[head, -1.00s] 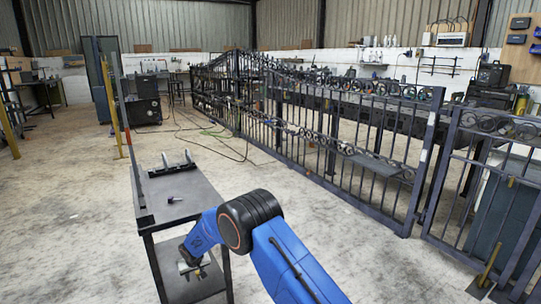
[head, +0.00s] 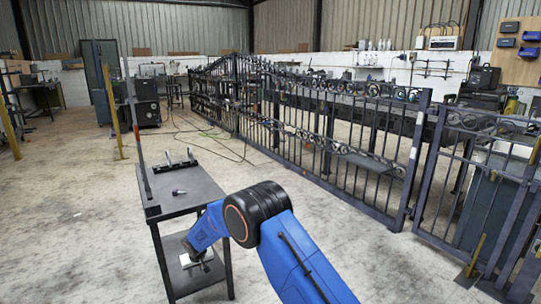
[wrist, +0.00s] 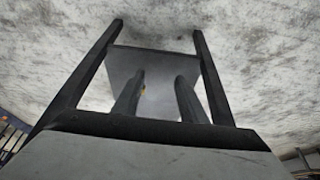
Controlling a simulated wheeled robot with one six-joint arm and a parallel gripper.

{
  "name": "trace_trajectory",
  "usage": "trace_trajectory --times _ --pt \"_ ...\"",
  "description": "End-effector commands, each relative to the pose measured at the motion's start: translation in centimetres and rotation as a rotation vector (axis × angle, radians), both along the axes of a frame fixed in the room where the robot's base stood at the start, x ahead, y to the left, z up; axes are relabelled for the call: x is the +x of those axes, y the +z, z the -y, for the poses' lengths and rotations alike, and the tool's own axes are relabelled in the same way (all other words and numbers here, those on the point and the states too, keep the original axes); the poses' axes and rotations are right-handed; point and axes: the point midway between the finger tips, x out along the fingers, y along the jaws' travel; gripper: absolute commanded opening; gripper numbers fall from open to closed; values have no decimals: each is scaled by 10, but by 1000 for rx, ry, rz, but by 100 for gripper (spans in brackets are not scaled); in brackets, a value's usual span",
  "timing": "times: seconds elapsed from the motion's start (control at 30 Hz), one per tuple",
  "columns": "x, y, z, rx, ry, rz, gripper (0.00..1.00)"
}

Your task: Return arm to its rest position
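My blue arm (head: 300,262) reaches from the lower right to the near side of a dark metal cart (head: 212,190). My gripper is small and partly hidden at the arm's lower end in the head view. In the wrist view, the two dark fingers of my gripper (wrist: 160,78) stand apart with a clear gap. I see nothing held between them. The cart's top, legs and lower shelf (wrist: 160,62) lie beyond the fingers. A small yellow spot (wrist: 142,90) shows beside the left finger; I cannot tell what it is.
A small dark item (head: 179,192) and several upright prongs (head: 178,160) are on the cart's top. A dark scroll gate (head: 345,150) runs along the right, with another gate panel (head: 480,190) at far right. Open concrete floor lies left of the cart and between cart and gate.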

Motion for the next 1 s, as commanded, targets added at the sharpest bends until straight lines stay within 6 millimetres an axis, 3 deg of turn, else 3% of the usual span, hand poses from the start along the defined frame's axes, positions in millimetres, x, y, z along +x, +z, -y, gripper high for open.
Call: trace_trajectory --times 0.27,0.37,0.67,1.0 --pt "9 56 41 -1 -34 5 39" --pt "11 85 65 -1 -51 9 39" --pt "4 188 160 -6 -118 13 39" --pt "-33 286 270 -9 -194 16 39"
